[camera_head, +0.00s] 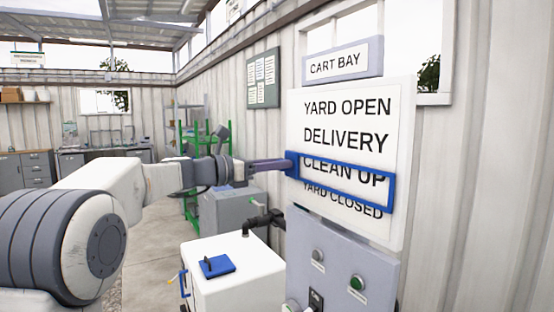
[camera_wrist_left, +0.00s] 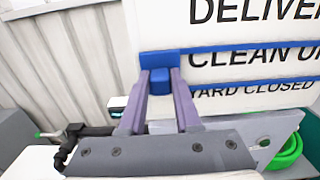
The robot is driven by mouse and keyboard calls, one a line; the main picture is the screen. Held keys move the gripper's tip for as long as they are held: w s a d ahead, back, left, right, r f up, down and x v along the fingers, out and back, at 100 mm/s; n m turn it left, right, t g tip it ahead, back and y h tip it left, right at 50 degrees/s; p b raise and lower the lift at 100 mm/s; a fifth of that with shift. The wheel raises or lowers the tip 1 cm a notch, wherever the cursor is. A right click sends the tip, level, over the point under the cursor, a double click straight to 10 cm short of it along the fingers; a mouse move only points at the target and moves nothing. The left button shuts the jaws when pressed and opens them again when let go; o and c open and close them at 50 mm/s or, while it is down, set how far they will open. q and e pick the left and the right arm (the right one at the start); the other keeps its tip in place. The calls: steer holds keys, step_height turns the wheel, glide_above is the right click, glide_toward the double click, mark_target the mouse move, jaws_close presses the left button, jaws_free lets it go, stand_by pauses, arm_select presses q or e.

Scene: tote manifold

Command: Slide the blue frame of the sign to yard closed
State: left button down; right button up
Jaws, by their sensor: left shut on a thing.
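The white sign (camera_head: 344,122) carries the lines YARD OPEN, DELIVERY, CLEAN UP and YARD CLOSED from top to bottom. The blue frame (camera_head: 340,190) sits across the lower part of the sign, between CLEAN UP and YARD CLOSED, covering parts of both lines. My left gripper (camera_head: 287,164) reaches in from the left and is shut on the frame's left end. In the left wrist view, its two purple fingers (camera_wrist_left: 160,80) stand on either side of a small blue knob on the frame (camera_wrist_left: 158,60). My right gripper is not in view.
A CART BAY plate (camera_head: 342,60) is above the sign. A grey panel (camera_head: 340,262) with buttons is just below it. A white cabinet (camera_head: 235,278) with a blue pad stands below my left arm. A green rack (camera_head: 205,145) is behind.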

arm_select(q)
step_height(320, 180, down, 4)
steer(key=shift+f+b, duration=0.15)
steer(key=shift+b, duration=0.9)
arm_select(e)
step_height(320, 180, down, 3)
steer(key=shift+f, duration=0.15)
arm_select(q)
steer(key=c, duration=0.6)
jaws_free()
steer(key=b+v, duration=0.3)
steer(key=v, duration=0.7)
steer(key=shift+a, duration=0.2)
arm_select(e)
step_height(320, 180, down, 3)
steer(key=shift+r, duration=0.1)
arm_select(q)
steer(key=shift+s, duration=0.1)
